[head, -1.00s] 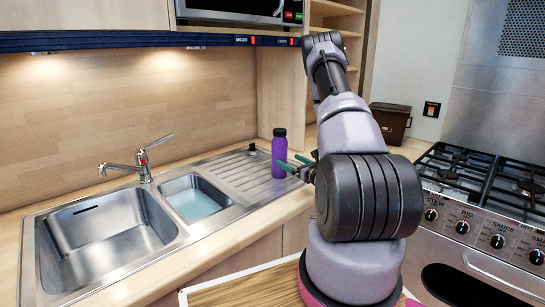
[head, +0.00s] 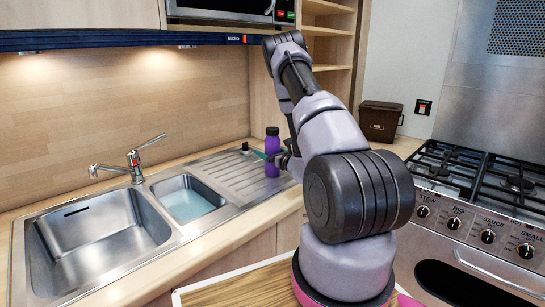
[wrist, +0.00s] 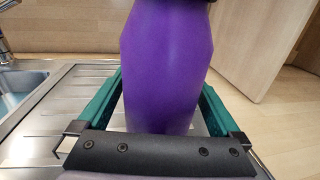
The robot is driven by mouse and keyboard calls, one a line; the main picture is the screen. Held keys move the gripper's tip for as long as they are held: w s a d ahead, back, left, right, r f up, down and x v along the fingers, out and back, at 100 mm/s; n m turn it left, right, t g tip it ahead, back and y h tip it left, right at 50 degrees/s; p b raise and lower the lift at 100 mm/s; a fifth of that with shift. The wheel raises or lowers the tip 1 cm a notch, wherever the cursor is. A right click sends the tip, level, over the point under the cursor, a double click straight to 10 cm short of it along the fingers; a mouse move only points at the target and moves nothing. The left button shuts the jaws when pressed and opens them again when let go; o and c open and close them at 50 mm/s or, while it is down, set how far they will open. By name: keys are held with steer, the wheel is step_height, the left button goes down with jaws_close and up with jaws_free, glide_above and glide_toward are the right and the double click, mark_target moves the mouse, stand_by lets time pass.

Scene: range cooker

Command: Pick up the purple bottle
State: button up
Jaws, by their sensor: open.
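The purple bottle (head: 272,146) with a dark cap stands upright on the ribbed draining board, at its right end. In the wrist view the bottle (wrist: 166,65) fills the middle of the picture, close to the camera; its cap is mostly cut off at the top. My gripper (wrist: 160,95) is open, with one green finger on each side of the bottle. A narrow gap shows beside the bottle at each finger near its base. In the head view my gripper (head: 268,156) is at the bottle's height, partly hidden by my arm.
The steel sink (head: 100,235) and small basin (head: 188,200) lie left of the draining board (head: 232,176). A brown box (head: 380,121) stands behind my arm, and the gas hob (head: 475,175) is on the right. A cupboard panel (wrist: 245,45) rises behind the bottle.

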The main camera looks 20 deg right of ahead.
jaws_close()
steer(key=shift+r, duration=0.1)
